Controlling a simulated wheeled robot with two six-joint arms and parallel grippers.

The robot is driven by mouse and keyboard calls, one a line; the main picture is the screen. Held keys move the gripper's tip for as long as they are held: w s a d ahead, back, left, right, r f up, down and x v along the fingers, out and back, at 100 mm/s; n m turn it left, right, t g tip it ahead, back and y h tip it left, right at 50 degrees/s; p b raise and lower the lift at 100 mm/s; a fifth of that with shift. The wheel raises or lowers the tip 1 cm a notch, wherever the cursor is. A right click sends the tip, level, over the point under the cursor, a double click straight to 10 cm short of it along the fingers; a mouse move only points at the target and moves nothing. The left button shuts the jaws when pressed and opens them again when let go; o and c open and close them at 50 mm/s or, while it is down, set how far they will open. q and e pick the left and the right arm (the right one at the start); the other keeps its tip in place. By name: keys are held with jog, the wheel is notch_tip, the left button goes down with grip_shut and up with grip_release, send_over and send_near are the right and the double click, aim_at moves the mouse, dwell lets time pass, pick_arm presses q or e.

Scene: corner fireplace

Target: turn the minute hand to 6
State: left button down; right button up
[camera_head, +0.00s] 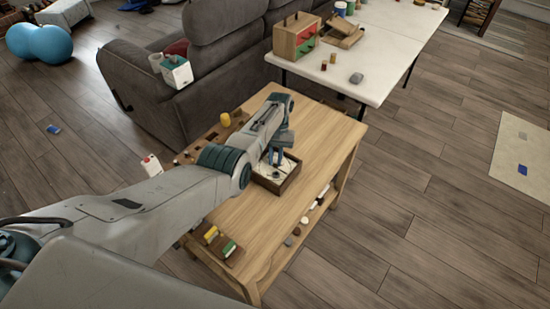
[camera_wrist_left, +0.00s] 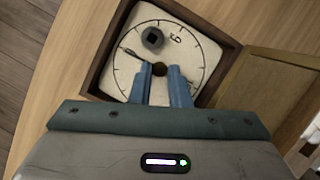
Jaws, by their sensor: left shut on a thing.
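The clock (camera_head: 262,183) is a white dial in a dark wooden box on the wooden table. In the left wrist view, the dial (camera_wrist_left: 122,75) has tick marks and a figure near the top right that I cannot read surely. A thin dark hand (camera_wrist_left: 131,53) points to the upper left. My left gripper (camera_head: 277,160) reaches down over the dial. My right gripper is not in view.
The wooden table (camera_head: 325,128) has small blocks (camera_head: 220,243) at its near left corner and small items along its right edge. A wooden panel (camera_wrist_left: 262,90) stands beside the dial. A white table (camera_head: 380,55) and grey sofa (camera_head: 215,65) are behind.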

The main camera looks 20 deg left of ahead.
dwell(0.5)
pick_arm(q)
jog(key=c, duration=1.4)
grip_release()
jog(key=shift+r, duration=0.1)
jog(key=b+v, duration=0.2)
jog(key=v, duration=0.8)
jog(key=shift+w+r, duration=0.1)
jog(key=shift+r, duration=0.2)
